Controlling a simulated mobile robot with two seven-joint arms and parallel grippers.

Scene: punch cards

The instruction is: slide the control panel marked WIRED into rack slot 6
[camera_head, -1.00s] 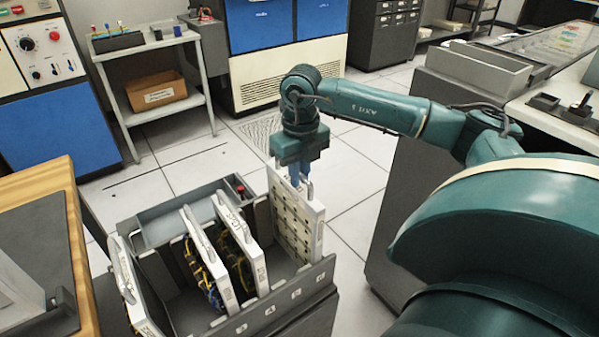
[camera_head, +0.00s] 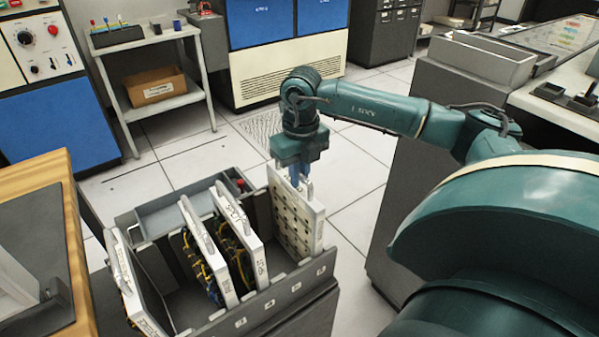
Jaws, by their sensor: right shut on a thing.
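My right gripper (camera_head: 303,178) points down and is shut on the top edge of a pale control panel (camera_head: 292,218). The panel stands upright at the right end of the grey rack (camera_head: 262,313), its lower part behind the rack's front wall. Its studded broad face shows; I cannot read a WIRED mark on it. Slot numbers run along the rack's front edge but are too small to read surely. Whether the panel is fully seated is hidden. My left gripper is not in view.
Two white-edged panels with wiring (camera_head: 210,255) (camera_head: 242,240) stand mid-rack. Another panel (camera_head: 132,280) leans at the left end. A wooden-edged table (camera_head: 40,170) is at left. A grey cabinet (camera_head: 400,220) stands right of the rack, with open floor between.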

